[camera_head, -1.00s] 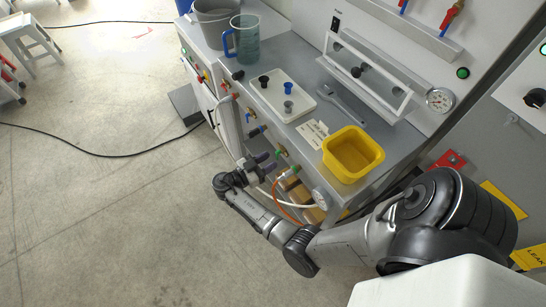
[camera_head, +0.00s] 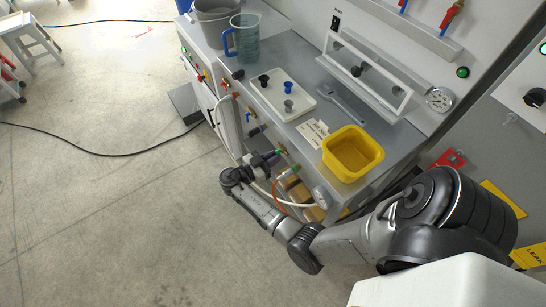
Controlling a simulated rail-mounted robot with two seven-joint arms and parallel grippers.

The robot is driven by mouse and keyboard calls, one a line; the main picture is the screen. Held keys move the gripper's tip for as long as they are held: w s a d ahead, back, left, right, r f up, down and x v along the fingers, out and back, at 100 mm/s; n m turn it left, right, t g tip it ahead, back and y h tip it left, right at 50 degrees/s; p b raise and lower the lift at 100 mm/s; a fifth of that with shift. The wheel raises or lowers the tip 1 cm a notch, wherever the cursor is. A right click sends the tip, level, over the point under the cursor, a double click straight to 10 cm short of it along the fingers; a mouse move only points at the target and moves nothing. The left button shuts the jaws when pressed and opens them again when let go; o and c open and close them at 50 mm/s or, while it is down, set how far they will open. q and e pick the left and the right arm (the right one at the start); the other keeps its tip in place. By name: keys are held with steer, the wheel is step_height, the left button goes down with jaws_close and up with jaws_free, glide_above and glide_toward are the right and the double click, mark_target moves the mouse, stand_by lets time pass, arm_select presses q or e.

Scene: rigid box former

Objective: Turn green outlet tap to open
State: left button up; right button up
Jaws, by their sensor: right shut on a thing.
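The green outlet tap (camera_head: 283,150) is on the front of the grey bench, among a row of small coloured taps and fittings. My right gripper (camera_head: 273,157) reaches it from the left, close to the bench front, and is shut on it. The fingers and wrist partly cover the tap, so its handle angle is too small to tell. Another green fitting (camera_head: 296,168) sits a little lower right on the same front. My left gripper is not in view.
A yellow tub (camera_head: 352,154), a white tray (camera_head: 287,98) with small knobs, a wrench (camera_head: 341,103) and a blue-handled jug (camera_head: 246,43) stand on the bench top. Orange and white hoses (camera_head: 284,199) hang below the taps. The floor at left is open, with a black cable.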

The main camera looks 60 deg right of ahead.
jaws_close()
steer(key=n, duration=0.1)
steer(key=n+p, duration=0.1)
steer(key=n, duration=0.1)
steer(key=n+p, duration=0.1)
steer(key=n, duration=0.1)
steer(key=shift+s+a+r, duration=0.2)
steer(key=shift+s+r, duration=0.05)
steer(key=shift+s, duration=0.1)
steer(key=n+p, duration=0.1)
steer(key=n, duration=0.1)
steer(key=n+p, duration=0.1)
steer(key=shift+s+a+r+n, duration=0.2)
steer(key=shift+s+n, duration=0.1)
steer(key=shift+n, duration=0.1)
steer(key=n+p, duration=0.1)
steer(key=n, duration=0.1)
steer(key=n+p, duration=0.2)
steer(key=shift+s+r, duration=0.2)
steer(key=shift+r, duration=0.15)
steer(key=n, duration=0.1)
steer(key=n+p, duration=0.1)
steer(key=shift+a+r+n, duration=0.1)
steer(key=shift+r+n, duration=0.1)
steer(key=shift+n, duration=0.1)
steer(key=shift+r+n+p, duration=0.1)
steer(key=shift+n+p, duration=0.85)
steer(key=shift+n, duration=0.25)
